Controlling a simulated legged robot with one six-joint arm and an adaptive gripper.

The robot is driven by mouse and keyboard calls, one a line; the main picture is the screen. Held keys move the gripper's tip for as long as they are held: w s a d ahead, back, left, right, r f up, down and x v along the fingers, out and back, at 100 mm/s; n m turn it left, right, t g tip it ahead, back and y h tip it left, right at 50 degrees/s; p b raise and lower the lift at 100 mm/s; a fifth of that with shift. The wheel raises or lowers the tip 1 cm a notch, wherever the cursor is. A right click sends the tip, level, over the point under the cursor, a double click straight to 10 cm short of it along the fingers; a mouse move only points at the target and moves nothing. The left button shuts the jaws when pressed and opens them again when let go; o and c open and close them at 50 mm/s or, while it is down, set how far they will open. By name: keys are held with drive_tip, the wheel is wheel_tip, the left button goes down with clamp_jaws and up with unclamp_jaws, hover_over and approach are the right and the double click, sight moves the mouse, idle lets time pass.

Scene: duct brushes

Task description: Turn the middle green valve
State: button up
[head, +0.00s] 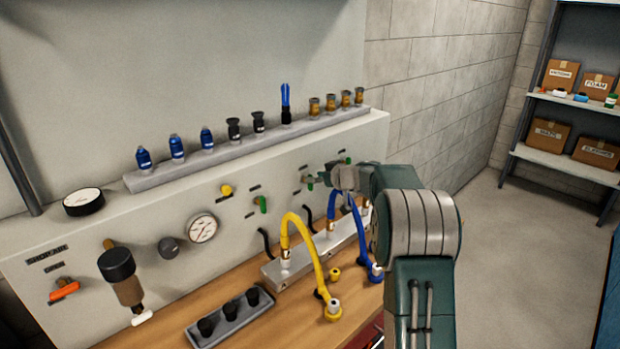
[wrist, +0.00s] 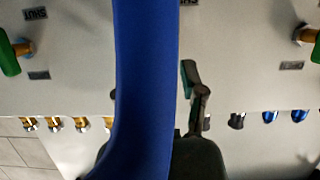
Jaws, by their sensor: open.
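Green valves sit in a row on the grey wall panel. In the head view, the left one (head: 262,204) is clear of my arm, the middle green valve (head: 308,182) is at the left of my gripper (head: 324,178), and the right one (head: 347,160) is just behind it. My gripper is open, close to the panel beside the middle valve; I cannot tell whether it touches it. In the wrist view, a blue hose (wrist: 146,80) crosses the middle, hiding the middle valve and part of my gripper. One finger shows right of it. Green handles show at the left (wrist: 10,58) and right (wrist: 316,54) edges.
Blue (head: 331,212) and yellow (head: 303,240) hoses arch up from a metal manifold (head: 318,248) below my gripper. A ledge (head: 160,180) holds several fittings above the valves. A gauge (head: 202,228) and black tray (head: 230,318) are left. Open floor lies right, before shelves (head: 560,165).

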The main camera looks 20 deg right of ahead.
sight(310, 174)
drive_tip(key=shift+x, duration=1.5)
clamp_jaws()
drive_tip(key=shift+w+d+f+m+t+y, duration=0.1)
drive_tip(key=shift+d+f+m+y, duration=0.25)
drive_tip(key=shift+m+y, duration=1.4)
drive_tip(key=shift+w+d+f+m+t+y, duration=0.15)
drive_tip(key=shift+d+f+m+y, duration=0.45)
drive_tip(key=shift+m, duration=2.2)
drive_tip(key=shift+w+f+m+t+y, duration=0.1)
drive_tip(key=shift+f+m+y, duration=0.1)
drive_tip(key=shift+m+y, duration=1.65)
drive_tip(key=shift+m+h, duration=0.4)
drive_tip(key=shift+m, duration=0.1)
